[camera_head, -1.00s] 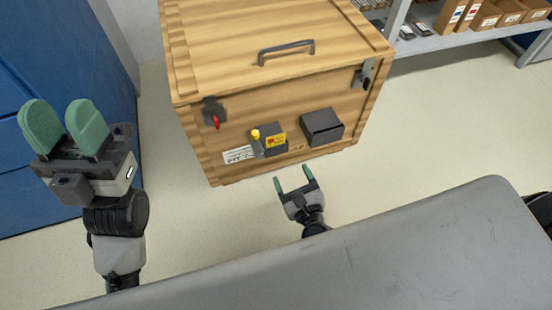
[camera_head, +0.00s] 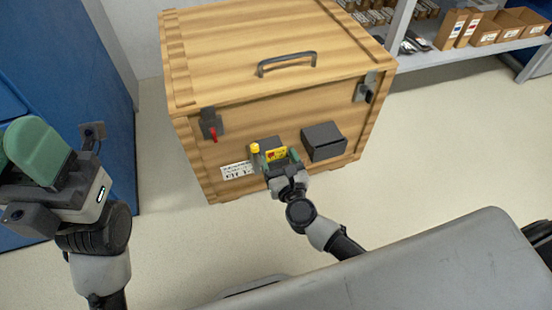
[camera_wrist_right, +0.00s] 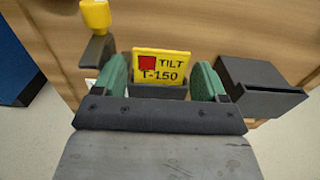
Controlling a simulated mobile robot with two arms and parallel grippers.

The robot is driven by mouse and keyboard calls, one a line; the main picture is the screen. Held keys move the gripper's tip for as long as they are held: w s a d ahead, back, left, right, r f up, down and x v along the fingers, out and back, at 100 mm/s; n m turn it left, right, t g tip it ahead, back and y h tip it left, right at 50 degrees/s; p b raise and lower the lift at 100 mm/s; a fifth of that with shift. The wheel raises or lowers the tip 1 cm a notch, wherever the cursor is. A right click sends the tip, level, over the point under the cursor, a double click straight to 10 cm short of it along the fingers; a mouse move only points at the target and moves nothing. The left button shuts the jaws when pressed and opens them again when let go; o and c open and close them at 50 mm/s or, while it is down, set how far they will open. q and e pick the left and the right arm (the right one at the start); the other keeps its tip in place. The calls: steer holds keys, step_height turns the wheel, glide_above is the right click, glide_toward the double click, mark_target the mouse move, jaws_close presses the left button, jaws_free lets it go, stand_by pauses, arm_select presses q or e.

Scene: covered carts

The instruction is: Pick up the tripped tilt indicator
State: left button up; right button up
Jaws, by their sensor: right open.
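The tilt indicator (camera_head: 275,154) is a yellow plate with a red square and the words TILT T-150. It stands in a dark holder on the front of the wooden crate (camera_head: 215,178). In the right wrist view the indicator (camera_wrist_right: 161,68) is between the green fingers of my right gripper (camera_wrist_right: 164,82), with a gap visible on each side. My right gripper (camera_head: 279,160) is open at the holder. My left gripper (camera_head: 32,155) is raised at the left edge of the head view, partly cut off, and its finger gap does not show clearly.
A yellow-topped knob (camera_wrist_right: 96,15) stands left of the indicator. A dark box (camera_wrist_right: 258,88) sticks out from the crate on the right. The crate has a handle (camera_head: 287,61) on its lid and a red-tabbed latch (camera_head: 211,125). Shelves with cartons (camera_head: 490,28) stand at the back right.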

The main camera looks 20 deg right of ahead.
steer(key=shift+w, duration=0.3)
steer(key=c, duration=0.7)
steer(key=shift+r, duration=0.15)
